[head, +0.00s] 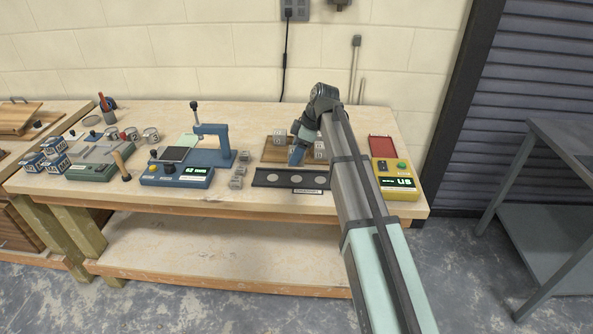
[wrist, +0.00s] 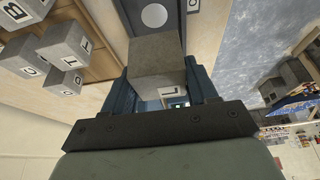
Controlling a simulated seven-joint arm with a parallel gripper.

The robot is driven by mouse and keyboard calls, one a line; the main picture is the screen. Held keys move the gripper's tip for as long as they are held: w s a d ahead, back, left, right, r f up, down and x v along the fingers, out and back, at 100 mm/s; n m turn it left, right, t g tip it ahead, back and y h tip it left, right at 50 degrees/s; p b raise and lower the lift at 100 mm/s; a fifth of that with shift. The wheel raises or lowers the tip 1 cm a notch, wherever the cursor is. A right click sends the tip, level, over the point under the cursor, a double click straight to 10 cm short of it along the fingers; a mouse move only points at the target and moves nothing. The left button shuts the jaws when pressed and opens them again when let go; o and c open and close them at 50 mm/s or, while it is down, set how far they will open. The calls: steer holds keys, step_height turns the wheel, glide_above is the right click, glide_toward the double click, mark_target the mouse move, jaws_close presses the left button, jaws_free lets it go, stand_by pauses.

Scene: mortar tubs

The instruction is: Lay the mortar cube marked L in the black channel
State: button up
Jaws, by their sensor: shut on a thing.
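My gripper (head: 297,157) is shut on a grey mortar cube (wrist: 158,62), seen between the blue fingers in the wrist view. The cube's white label is partly hidden by the gripper; the mark looks like an L, but I cannot read it surely. In the head view the gripper hides the cube. The black channel (head: 262,178) lies at the bench's front, with several pale round spots along it. The gripper is above its back edge, near the wooden board. The channel also shows at the top of the wrist view (wrist: 172,29), beyond the held cube.
Lettered cubes stand on a wooden board (head: 268,157) behind the channel. Several small grey cubes (head: 237,182) lie left of it, beside a blue press (head: 185,176). A yellow device (head: 398,191) with a display and a red plate (head: 381,146) are at the right.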

steer(key=shift+f, duration=3.3)
steer(key=shift+f, duration=0.2)
steer(key=o, duration=1.2)
steer(key=shift+o, duration=0.2)
steer(key=shift+r, duration=0.2)
steer(key=v, duration=1.2)
